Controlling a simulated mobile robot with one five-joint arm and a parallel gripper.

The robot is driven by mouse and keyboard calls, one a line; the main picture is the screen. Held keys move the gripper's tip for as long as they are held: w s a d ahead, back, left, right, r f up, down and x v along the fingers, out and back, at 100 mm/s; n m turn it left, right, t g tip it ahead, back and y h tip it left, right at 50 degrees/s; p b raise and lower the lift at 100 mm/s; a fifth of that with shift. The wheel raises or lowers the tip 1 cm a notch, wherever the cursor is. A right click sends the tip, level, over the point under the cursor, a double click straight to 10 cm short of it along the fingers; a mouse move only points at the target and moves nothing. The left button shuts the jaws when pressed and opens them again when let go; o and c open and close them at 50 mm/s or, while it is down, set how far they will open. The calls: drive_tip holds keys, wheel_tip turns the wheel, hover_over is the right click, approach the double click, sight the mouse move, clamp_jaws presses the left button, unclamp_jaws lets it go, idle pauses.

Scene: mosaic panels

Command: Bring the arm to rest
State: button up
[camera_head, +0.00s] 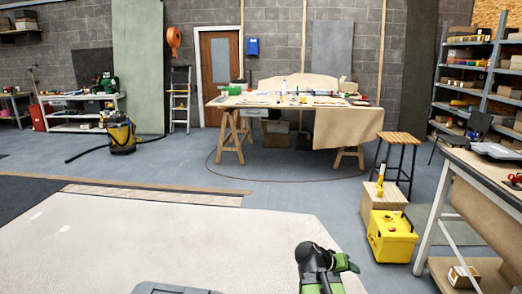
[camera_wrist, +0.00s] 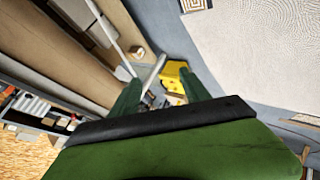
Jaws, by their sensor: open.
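My gripper (camera_wrist: 160,80) shows in the wrist view as two green fingers standing apart beyond a black bar and a broad green body. Nothing is visible held between the fingers. In the head view my black and green arm (camera_head: 318,266) rises from the bottom edge, right of centre, over the floor. The fingertips cannot be made out clearly there.
A yellow box (camera_head: 391,236) stands right of my arm, by a wooden crate (camera_head: 380,204) and a stool (camera_head: 397,145). A workbench (camera_head: 452,160) edges the right side. A pale panel (camera_head: 130,245) covers the floor at left. Open grey floor lies ahead, before a trestle table (camera_head: 350,118).

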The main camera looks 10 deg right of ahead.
drive_tip(key=s+a+f+n+g+y, duration=0.1)
drive_tip(key=s+a+f+n+y, duration=0.2)
drive_tip(key=a, duration=0.8)
drive_tip(key=s+a+f+g+y, duration=0.2)
drive_tip(key=a+f+y, duration=0.3)
drive_tip(key=a, duration=0.5)
wheel_tip(320, 180, up, 18)
drive_tip(key=s+p, duration=0.1)
drive_tip(key=p, duration=1.6)
drive_tip(key=shift+a+f+n+y, duration=0.15)
drive_tip(key=shift+a+n+y, duration=0.25)
drive_tip(key=shift+a, duration=0.05)
